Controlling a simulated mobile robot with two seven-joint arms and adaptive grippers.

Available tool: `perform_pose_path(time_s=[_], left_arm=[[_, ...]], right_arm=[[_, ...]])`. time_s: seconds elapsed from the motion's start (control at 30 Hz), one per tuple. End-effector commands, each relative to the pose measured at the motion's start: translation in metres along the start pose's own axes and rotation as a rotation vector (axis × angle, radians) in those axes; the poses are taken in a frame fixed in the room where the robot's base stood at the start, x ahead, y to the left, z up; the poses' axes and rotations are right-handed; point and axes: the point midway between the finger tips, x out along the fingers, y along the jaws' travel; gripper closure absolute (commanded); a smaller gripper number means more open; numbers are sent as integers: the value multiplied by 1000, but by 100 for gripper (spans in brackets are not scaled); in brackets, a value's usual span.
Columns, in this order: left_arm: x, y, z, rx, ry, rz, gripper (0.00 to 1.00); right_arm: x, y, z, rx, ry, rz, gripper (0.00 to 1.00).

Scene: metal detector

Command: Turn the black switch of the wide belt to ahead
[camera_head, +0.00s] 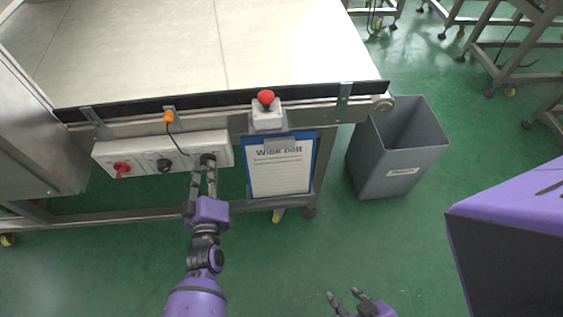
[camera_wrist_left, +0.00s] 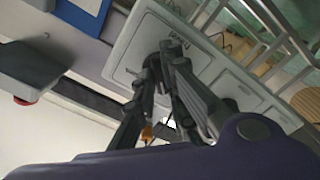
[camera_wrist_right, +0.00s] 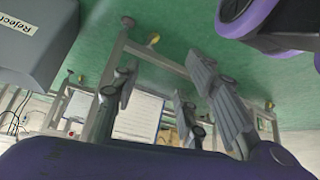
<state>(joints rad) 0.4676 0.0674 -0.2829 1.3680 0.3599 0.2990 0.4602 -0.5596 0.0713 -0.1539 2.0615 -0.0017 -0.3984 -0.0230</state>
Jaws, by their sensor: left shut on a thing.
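A grey control box (camera_head: 135,156) hangs on the side of the wide belt (camera_head: 200,50). It carries a red switch (camera_head: 122,169) at left, a black switch (camera_head: 163,164) in the middle and another black switch (camera_head: 208,159) at the right end. My left gripper (camera_head: 207,165) is shut on the right-end black switch, and its fingers partly hide it. In the left wrist view the fingertips (camera_wrist_left: 167,55) meet at the box face (camera_wrist_left: 140,40); the switch's angle is hard to tell. My right gripper (camera_head: 346,295) is open and empty, low over the floor.
A clipboard sign reading "Wide belt" (camera_head: 280,170) hangs right of the box. A red emergency button (camera_head: 266,97) and an orange sensor (camera_head: 169,117) sit on the belt's edge. A grey reject bin (camera_head: 365,165) stands at right. Green floor in front is free.

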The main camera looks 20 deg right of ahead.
Motion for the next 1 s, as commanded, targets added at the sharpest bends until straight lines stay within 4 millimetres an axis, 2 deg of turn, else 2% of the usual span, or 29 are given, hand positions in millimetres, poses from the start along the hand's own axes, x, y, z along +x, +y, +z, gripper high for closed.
perform_pose_path(time_s=[0.13, 0.17, 0.3, 0.5, 0.6, 0.67, 0.77, 1.0], left_arm=[[0, -1, 0, -3, -1, -1, 100], [0, 0, 1, -3, -1, -1, 85], [0, 0, 0, -2, -1, -1, 70], [0, 0, 0, -1, 0, 0, 70], [-2, 0, 0, -1, 0, -1, 70], [-6, -1, 0, 0, -1, -1, 70], [-19, -1, 1, -1, -1, -2, 70], [-70, -2, 1, 0, -3, -4, 70]], right_arm=[[1, 0, -1, 0, 2, -1, 60], [1, 0, -1, 0, 2, -1, 60], [1, -1, -1, -1, 2, -1, 60], [1, -1, -1, 0, 2, -1, 60], [10, -3, -17, -5, 30, -8, 60], [10, -3, -18, -5, 31, -8, 60], [10, -3, -18, -4, 31, -8, 60], [9, -3, -18, -4, 31, -8, 60]])
